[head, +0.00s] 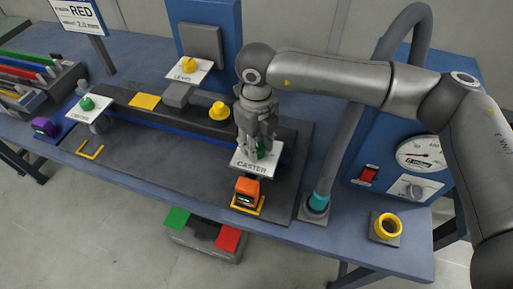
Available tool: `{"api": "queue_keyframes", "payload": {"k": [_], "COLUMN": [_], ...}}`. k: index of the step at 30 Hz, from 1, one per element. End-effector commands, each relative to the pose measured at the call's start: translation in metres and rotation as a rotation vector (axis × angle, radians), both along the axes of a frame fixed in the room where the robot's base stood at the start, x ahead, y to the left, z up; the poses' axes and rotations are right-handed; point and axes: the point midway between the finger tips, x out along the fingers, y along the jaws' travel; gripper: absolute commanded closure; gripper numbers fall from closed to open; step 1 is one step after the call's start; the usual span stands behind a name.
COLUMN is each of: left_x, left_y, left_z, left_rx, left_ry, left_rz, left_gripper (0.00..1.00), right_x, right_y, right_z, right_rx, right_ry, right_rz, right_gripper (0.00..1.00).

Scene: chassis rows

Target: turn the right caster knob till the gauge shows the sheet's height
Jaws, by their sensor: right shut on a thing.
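My right gripper (260,141) reaches down from above and is shut on the green right caster knob (263,152). The fingers hide most of the knob. The knob stands on a white plate marked CASTER (254,165). An orange gauge (247,191) with a small dark display stands in front of that plate in a yellow bracket; its reading is too small to make out. My left gripper is not in view.
The left caster has its own green knob (86,103), with a purple device (44,127) nearby. A grey hose (345,150) and a round dial (421,153) are at the right.

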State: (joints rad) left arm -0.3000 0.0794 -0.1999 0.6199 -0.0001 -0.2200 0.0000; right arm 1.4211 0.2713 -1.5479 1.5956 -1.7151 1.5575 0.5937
Motion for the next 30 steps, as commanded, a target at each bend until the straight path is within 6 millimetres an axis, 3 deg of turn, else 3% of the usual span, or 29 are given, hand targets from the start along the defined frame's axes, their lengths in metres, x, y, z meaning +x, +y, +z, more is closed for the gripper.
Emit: {"api": "queue_keyframes", "payload": {"k": [20,21,25,30], "left_x": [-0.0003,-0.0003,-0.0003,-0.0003], "left_y": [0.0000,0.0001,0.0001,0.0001], "left_z": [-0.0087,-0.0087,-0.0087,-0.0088], "left_rx": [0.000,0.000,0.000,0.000], "left_ry": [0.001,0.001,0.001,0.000], "left_rz": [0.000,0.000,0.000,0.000], "left_gripper": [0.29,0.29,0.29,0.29], "right_x": [0.0015,0.0015,0.0012,0.0008], "right_y": [-0.0003,-0.0003,-0.0003,-0.0003], "right_z": [0.0020,0.0020,0.0015,0.0008], "right_rx": [0.001,0.001,0.001,0.001], "right_ry": [-0.003,-0.003,-0.002,-0.001], "right_rz": [-0.069,-0.069,-0.068,-0.068], "right_gripper": [0.91,0.63,0.47,0.46]}}
